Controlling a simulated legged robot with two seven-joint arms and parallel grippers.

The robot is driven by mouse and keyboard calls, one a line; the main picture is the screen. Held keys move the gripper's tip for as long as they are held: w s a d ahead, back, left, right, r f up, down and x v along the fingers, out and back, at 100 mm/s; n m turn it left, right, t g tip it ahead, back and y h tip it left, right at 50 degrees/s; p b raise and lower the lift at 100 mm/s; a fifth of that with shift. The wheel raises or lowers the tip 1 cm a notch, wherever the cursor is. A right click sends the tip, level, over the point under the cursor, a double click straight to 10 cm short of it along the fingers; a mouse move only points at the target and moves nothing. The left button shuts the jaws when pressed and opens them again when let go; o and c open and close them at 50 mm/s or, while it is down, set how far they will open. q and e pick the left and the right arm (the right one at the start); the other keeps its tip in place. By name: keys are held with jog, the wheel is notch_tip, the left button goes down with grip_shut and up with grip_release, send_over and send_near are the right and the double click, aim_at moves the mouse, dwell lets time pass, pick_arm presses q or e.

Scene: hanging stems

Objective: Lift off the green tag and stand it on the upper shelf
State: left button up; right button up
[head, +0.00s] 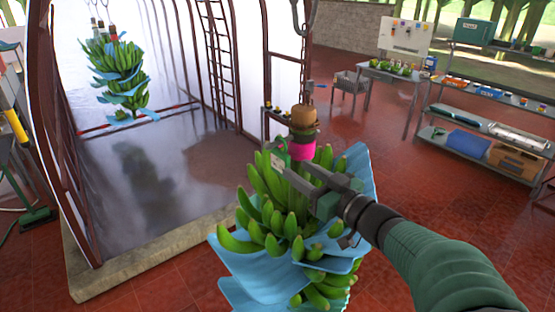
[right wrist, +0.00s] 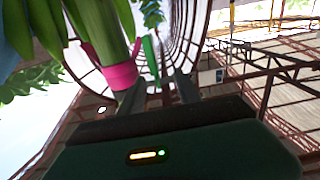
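The green tag (head: 281,148) hangs at the stem of the near banana bunch (head: 275,215), beside a pink band (head: 302,150). In the right wrist view the tag (right wrist: 150,58) is a narrow green strip just right of the stem (right wrist: 105,35) and pink band (right wrist: 120,76). My right gripper (head: 294,170) is open, its fingertips close to the tag and band. In the right wrist view the tag's lower end lies between the two fingers; contact cannot be told. The grey rack at right has an upper shelf (head: 462,84) bearing small coloured items. My left gripper is out of view.
Blue sheets (head: 250,268) stick out between the near bunch's hands. Another bunch (head: 118,75) hangs at upper left. A teal box (head: 474,31) stands on the rack's top; a wooden box (head: 518,158) is low on it. Red floor (head: 400,165) is open before the rack.

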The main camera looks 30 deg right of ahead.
aim_at(277, 156)
jog(key=w, duration=0.3)
jog(key=w+p, duration=0.1)
jog(key=w, duration=0.2)
jog(key=w+p, duration=0.1)
jog(key=w, duration=0.2)
jog(key=shift+w+d+f, duration=0.1)
jog(key=shift+d+f, duration=0.2)
jog(key=shift+w+a, duration=0.25)
jog(key=shift+a, duration=0.15)
jog(key=c, duration=0.8)
jog(key=shift+s+d, duration=0.2)
jog(key=shift+d, duration=0.05)
grip_shut()
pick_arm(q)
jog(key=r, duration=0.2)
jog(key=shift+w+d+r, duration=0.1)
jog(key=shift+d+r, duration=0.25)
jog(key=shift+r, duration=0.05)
pick_arm(e)
jog(key=shift+d+f, duration=0.1)
jog(key=shift+d, duration=0.1)
